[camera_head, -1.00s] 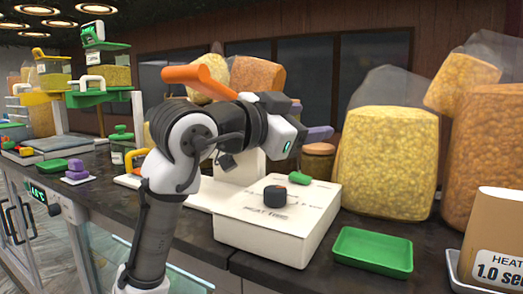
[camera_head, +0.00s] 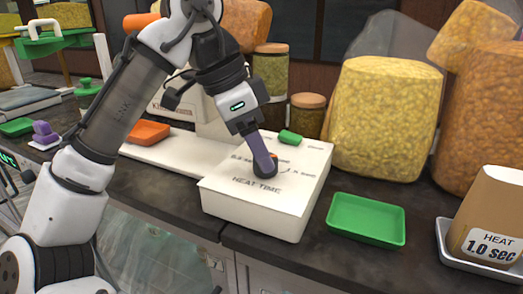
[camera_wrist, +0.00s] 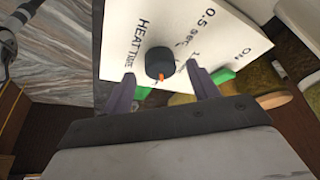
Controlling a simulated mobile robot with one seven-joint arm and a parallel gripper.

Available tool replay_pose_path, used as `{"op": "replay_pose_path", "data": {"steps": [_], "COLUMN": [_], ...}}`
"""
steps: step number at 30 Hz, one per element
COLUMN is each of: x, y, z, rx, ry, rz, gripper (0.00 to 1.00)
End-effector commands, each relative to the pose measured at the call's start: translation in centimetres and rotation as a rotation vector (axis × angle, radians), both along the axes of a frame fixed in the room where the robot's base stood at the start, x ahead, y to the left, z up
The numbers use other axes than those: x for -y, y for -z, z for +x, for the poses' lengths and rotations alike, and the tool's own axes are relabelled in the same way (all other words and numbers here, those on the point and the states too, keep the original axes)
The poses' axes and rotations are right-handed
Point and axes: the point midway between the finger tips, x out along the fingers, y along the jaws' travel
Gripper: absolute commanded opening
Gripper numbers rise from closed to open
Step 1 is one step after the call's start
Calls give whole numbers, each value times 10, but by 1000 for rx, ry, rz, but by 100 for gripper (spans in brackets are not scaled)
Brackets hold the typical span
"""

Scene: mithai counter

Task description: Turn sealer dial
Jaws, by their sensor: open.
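The sealer dial (camera_wrist: 160,64) is a dark round knob with an orange mark, on the white sealer box (camera_head: 235,205) lettered HEAT TIME. In the wrist view the labels 0.5 SEC and ON also show, and the dial stands between the two purple fingers of my gripper (camera_wrist: 161,88). The fingers are open, with a gap on each side of the dial. In the head view my gripper (camera_head: 268,168) points down at the dial and partly hides it. A brown card (camera_head: 488,215) reads HEAT 1.0 sec.
A green switch (camera_head: 290,137) is on the box behind the dial. A green tray (camera_head: 366,220) lies to the right. Large yellow snack bags (camera_head: 385,120) and lidded jars (camera_head: 305,115) stand behind. An orange tray (camera_head: 148,132) is at left.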

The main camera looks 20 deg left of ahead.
Motion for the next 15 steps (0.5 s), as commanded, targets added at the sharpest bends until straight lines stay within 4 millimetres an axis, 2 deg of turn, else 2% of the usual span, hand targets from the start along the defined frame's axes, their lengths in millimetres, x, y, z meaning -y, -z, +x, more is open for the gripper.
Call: {"op": "replay_pose_path", "data": {"steps": [6, 15], "x": [6, 7], "y": [17, 20], "z": [4, 5], "rx": [1, 2], "ry": [1, -2], "rz": [-1, 0], "gripper": [59, 59]}}
